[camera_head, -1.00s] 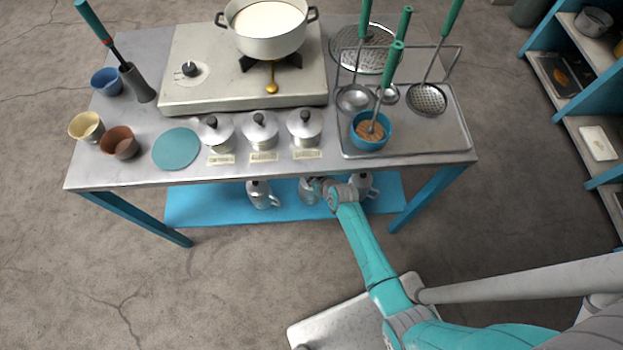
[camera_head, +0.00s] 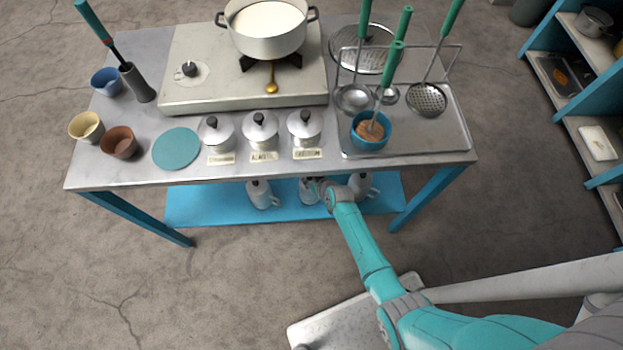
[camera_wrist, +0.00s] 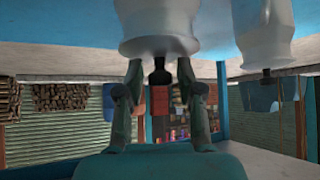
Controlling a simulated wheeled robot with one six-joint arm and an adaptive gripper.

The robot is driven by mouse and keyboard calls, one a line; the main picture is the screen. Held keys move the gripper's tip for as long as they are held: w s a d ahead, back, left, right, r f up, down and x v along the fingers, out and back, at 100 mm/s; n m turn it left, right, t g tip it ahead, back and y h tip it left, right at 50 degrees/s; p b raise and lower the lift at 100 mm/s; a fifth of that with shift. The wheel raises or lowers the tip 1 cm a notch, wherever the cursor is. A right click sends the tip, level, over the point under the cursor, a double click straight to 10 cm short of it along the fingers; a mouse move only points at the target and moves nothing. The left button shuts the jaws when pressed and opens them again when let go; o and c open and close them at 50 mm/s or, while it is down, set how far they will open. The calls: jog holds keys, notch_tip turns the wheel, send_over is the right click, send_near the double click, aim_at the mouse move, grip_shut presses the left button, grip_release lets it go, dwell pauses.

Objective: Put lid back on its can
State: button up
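Several lidded metal cans are in view. Three squat ones with black knobs stand on the counter: left (camera_head: 217,138), middle (camera_head: 260,133) and right (camera_head: 305,130). Pale handled cans stand on the blue lower shelf: left (camera_head: 261,194), middle (camera_head: 308,196) and right (camera_head: 364,186). The wrist view is upside down. There, a pale can (camera_wrist: 158,30) with a black knob (camera_wrist: 160,77) faces my gripper (camera_wrist: 160,65). My fingers are open, one on each side of the knob, with gaps visible. Contact with the lid is unclear. The head view mostly hides my fingertips.
The counter's front edge (camera_head: 270,179) overhangs the shelf (camera_head: 225,206). A second can (camera_wrist: 262,35) stands beside the faced one in the wrist view. A teal disc (camera_head: 176,149), a pot (camera_head: 268,30) and a ladle rack (camera_head: 440,125) crowd the counter.

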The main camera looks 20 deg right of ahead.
dwell(0.3)
jog(key=v, duration=1.2)
jog(key=shift+s, duration=0.15)
jog(key=s+r+t+h, duration=0.1)
jog(key=s+r, duration=0.2)
jog(key=s, duration=0.4)
jog(key=s+a+r+m+t, duration=0.1)
jog(key=s+r, duration=0.2)
jog(key=s, duration=0.3)
jog(key=s+r+t+h, duration=0.1)
jog(key=s+r, duration=0.2)
jog(key=s, duration=0.4)
jog(key=s+r+t, duration=0.1)
jog(key=s+r, duration=0.5)
jog(key=r, duration=0.5)
jog(key=s+r+t, duration=0.2)
jog(key=s+r, duration=0.5)
jog(key=r, duration=0.5)
jog(key=shift+s+a+m, duration=0.25)
jog(key=shift+a+m, duration=0.1)
jog(key=shift+m, duration=0.05)
